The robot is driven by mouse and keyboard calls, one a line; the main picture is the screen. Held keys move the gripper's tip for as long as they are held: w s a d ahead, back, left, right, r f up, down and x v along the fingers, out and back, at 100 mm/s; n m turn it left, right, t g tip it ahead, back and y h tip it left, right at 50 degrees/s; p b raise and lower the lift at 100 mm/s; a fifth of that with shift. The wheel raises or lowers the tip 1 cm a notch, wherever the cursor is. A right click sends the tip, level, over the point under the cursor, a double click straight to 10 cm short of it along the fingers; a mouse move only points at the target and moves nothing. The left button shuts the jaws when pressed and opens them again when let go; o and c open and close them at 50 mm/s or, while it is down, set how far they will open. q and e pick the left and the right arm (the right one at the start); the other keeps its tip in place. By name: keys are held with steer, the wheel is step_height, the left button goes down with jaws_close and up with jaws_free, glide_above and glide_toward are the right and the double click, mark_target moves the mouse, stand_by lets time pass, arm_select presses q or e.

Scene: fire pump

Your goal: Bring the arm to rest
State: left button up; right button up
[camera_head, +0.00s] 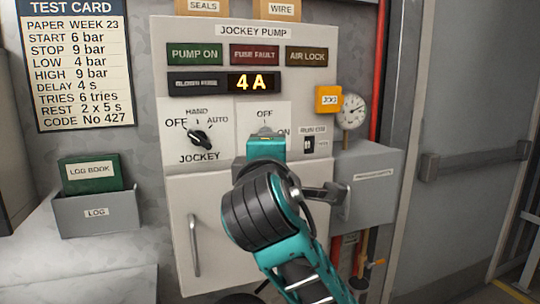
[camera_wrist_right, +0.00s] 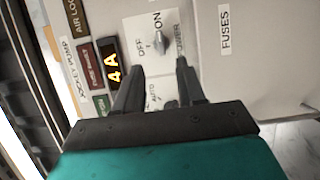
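My right arm (camera_head: 262,212) comes up from the bottom in the head view, in front of the jockey pump panel (camera_head: 320,85). Its hand is at the OFF/ON power switch and hides much of it. In the right wrist view my right gripper (camera_wrist_right: 158,70) is open, its two black fingers apart with nothing between the tips. The grey power switch knob (camera_wrist_right: 160,42) shows just beyond the fingertips; contact cannot be told. The display (camera_head: 254,83) reads 4 A. The JOCKEY selector (camera_head: 199,140) is left of the hand. My left gripper is not in view.
A grey box (camera_head: 370,185) and a pressure gauge (camera_head: 351,111) are right of the panel. A red pipe (camera_head: 380,60) runs beside them. The log book tray (camera_head: 97,213) stands on a pale surface at left. A grey door (camera_head: 480,130) is at right.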

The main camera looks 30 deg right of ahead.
stand_by(0.5)
steer(key=w+a+f+y, duration=0.1)
steer(key=a+f+y, duration=0.15)
steer(key=f, duration=0.65)
steer(key=w+a+f+g+y, duration=0.1)
steer(key=a+f+y, duration=0.15)
steer(key=f, duration=0.65)
steer(key=w+a+f+y, duration=0.1)
steer(key=a+f+y, duration=0.15)
steer(key=f, duration=0.65)
steer(key=s+a+f+m+g+y, duration=0.2)
steer(key=s+f+m+y, duration=0.3)
steer(key=s+f, duration=1.3)
step_height(320, 180, down, 4)
steer(key=m, duration=0.3)
steer(key=shift+s+a+g, duration=0.15)
steer(key=shift+a+g, duration=0.25)
